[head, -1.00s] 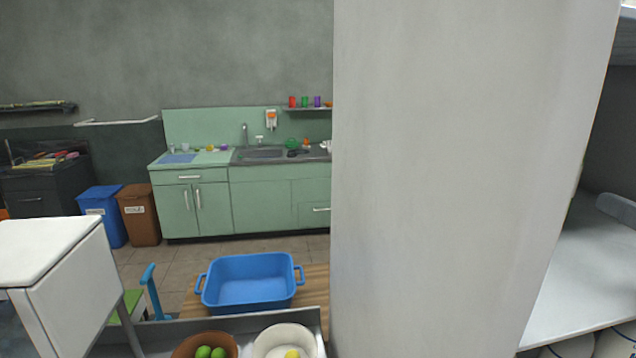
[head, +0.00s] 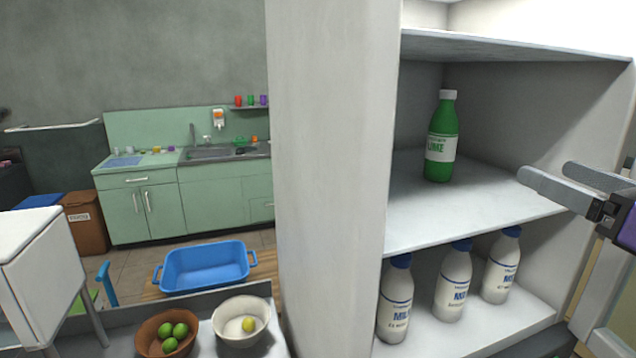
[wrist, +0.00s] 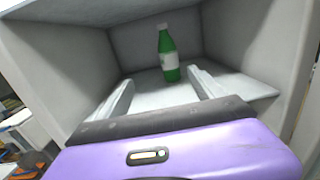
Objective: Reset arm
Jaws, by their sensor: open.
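My gripper (head: 566,188) is at the right of the head view, beside the open front of a white shelf unit. Its two grey fingers are apart and nothing is between them. A green bottle with a white cap and a "LIME" label (head: 441,140) stands upright on the middle shelf (head: 480,205), left of my fingers and apart from them. In the wrist view the green bottle (wrist: 168,55) stands ahead, beyond my open fingers (wrist: 160,92).
Several white milk bottles (head: 453,282) stand on the lower shelf. The unit's tall side panel (head: 328,180) is left of them. Further left are a brown bowl of limes (head: 146,336), a cream bowl with a yellow fruit (head: 224,336) and a blue tub (head: 206,270).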

